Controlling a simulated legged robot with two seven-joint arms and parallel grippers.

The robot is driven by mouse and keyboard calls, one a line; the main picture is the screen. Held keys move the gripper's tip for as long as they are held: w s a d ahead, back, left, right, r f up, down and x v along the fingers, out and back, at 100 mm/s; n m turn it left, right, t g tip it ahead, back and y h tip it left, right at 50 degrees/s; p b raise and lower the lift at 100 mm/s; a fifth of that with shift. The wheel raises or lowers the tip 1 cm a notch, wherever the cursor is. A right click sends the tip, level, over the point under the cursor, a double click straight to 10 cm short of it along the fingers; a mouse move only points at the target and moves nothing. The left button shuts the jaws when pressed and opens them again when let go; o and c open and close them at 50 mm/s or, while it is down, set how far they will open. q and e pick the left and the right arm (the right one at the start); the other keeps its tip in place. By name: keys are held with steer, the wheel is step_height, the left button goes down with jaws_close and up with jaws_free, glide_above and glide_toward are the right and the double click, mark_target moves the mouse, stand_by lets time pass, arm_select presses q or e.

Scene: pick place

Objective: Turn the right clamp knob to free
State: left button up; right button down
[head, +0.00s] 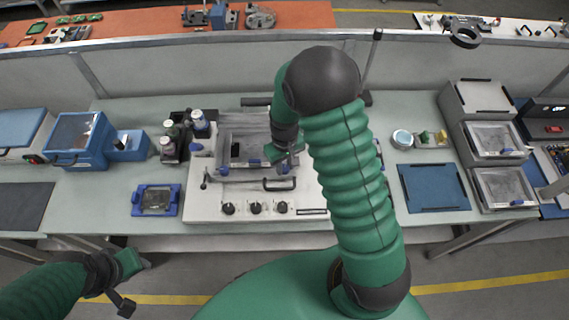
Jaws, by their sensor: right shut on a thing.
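A pale machine (205,205) stands in the middle of the bench, with a grey framed bed on top. Small blue knobs sit along the bed's front edge: a left clamp knob (222,170) and a right clamp knob (284,169). My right gripper (285,159) reaches down over the bed's front right corner and is shut on the right clamp knob, which its fingers partly cover. The knob's turn angle is too small to tell. My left gripper (128,283) is open and empty, low at the left, in front of the bench and apart from everything.
A front handle (279,186) and black dials (256,208) are on the machine. Bottles (199,121) stand at its left, behind a blue-framed fixture (156,200). My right arm hides the machine's right part.

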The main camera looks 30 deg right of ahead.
steer(key=m+p, duration=0.1)
steer(key=m, duration=0.2)
steer(key=shift+r+m, duration=0.1)
steer(key=shift+m, duration=0.2)
steer(key=m+p, duration=0.1)
steer(key=m, duration=0.2)
steer(key=shift+m, duration=0.3)
steer(key=m+p, duration=0.2)
steer(key=m, duration=0.2)
steer(key=shift+m+p, duration=0.45)
steer(key=shift+m, duration=1.25)
steer(key=c, duration=1.1)
jaws_free()
steer(key=shift+w, duration=0.1)
steer(key=shift+c, duration=0.2)
